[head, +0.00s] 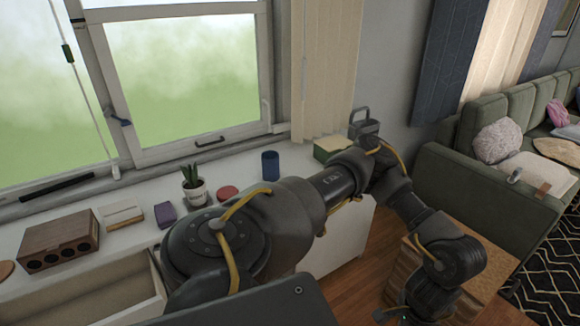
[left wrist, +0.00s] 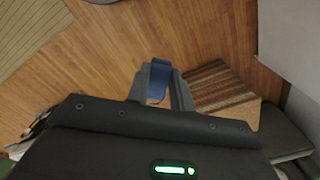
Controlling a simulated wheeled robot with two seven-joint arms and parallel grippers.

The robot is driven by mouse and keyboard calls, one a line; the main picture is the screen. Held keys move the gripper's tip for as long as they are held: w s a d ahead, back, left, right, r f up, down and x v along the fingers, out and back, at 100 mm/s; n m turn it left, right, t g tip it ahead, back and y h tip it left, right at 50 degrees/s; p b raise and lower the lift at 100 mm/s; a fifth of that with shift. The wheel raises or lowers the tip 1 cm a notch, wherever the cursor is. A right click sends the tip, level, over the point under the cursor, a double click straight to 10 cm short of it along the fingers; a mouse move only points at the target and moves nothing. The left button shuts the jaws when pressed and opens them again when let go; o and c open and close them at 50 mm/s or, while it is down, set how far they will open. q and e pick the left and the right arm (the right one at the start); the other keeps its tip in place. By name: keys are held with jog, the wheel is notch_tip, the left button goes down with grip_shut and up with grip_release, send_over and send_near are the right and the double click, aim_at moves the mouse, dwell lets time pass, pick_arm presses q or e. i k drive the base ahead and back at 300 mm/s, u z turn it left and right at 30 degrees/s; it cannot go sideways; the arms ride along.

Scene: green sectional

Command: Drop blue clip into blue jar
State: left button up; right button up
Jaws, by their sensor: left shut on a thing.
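The blue jar (head: 270,165) stands upright on the white cabinet below the window, seen in the head view. In the left wrist view my left gripper (left wrist: 161,83) is shut on the blue clip (left wrist: 159,68), which shows between its fingers with wooden floor behind. In the head view my left arm reaches across to the right, and its wrist hangs low at the lower right, well away from the jar. The clip cannot be made out there. My right gripper is out of view.
A potted plant (head: 193,185), a red round item (head: 228,192), a purple item (head: 165,214) and a brown holed box (head: 59,240) stand on the cabinet (head: 245,178). An open drawer (head: 90,290) juts out. A wooden block-like table (head: 470,265) and a green sofa (head: 470,195) are at right.

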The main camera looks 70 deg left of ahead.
aim_at(273, 169)
jog(key=u, duration=0.6)
jog(key=i, duration=1.2)
jog(key=u, duration=1.8)
jog(key=i, duration=0.65)
jog(key=u, duration=0.5)
